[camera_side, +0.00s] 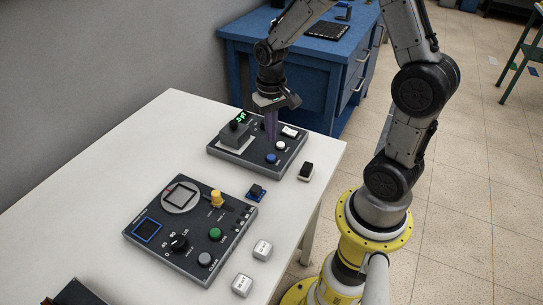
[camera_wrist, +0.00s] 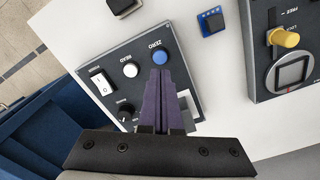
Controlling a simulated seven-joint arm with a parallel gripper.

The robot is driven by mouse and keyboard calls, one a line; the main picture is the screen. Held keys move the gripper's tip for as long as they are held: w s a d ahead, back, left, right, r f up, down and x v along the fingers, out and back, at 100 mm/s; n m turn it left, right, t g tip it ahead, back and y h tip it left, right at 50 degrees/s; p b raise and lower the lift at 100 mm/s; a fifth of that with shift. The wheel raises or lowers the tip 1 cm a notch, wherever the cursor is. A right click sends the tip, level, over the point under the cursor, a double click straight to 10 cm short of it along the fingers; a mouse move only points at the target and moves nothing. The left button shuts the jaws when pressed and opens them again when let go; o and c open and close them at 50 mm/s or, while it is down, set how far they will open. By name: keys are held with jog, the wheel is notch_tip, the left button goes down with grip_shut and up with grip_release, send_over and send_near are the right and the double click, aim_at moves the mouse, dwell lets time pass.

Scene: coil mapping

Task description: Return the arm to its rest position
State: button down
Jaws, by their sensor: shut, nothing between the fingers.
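My gripper (camera_side: 271,138) has purple fingers that are shut and empty, pointing down over the far dark panel (camera_side: 214,150). In the wrist view the gripper (camera_wrist: 161,76) has its fingertips beside the blue ZERO button (camera_wrist: 159,57); I cannot tell whether they touch. The white READ button (camera_wrist: 130,70), a rocker switch (camera_wrist: 101,84) and a dark knob (camera_wrist: 125,110) lie to their left. The fingers hide part of this panel.
A nearer panel (camera_side: 200,266) with a yellow knob (camera_side: 216,198) stands on the white table (camera_side: 90,215). A small blue board (camera_side: 256,193), a black-topped block (camera_side: 305,171) and two pale cubes (camera_side: 262,250) (camera_side: 242,285) sit around it. A blue cabinet (camera_side: 300,85) stands behind.

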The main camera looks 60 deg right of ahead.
jog(key=shift+w+a+r, duration=0.15)
jog(key=shift+a+r, duration=0.05)
jog(key=shift+r, duration=0.05)
jog(key=s+a+r+n+t, duration=0.2)
jog(key=a+r+t, duration=0.25)
jog(key=r, duration=0.75)
jog(key=s+a+r+n, duration=0.1)
jog(key=s+a+n, duration=0.1)
jog(key=s, duration=0.4)
jog(key=s+a+r+n+t, duration=0.1)
jog(key=s+a+r+n, duration=0.1)
jog(key=s, duration=0.4)
jog(key=shift+s, duration=0.3)
jog(key=shift+r, duration=0.15)
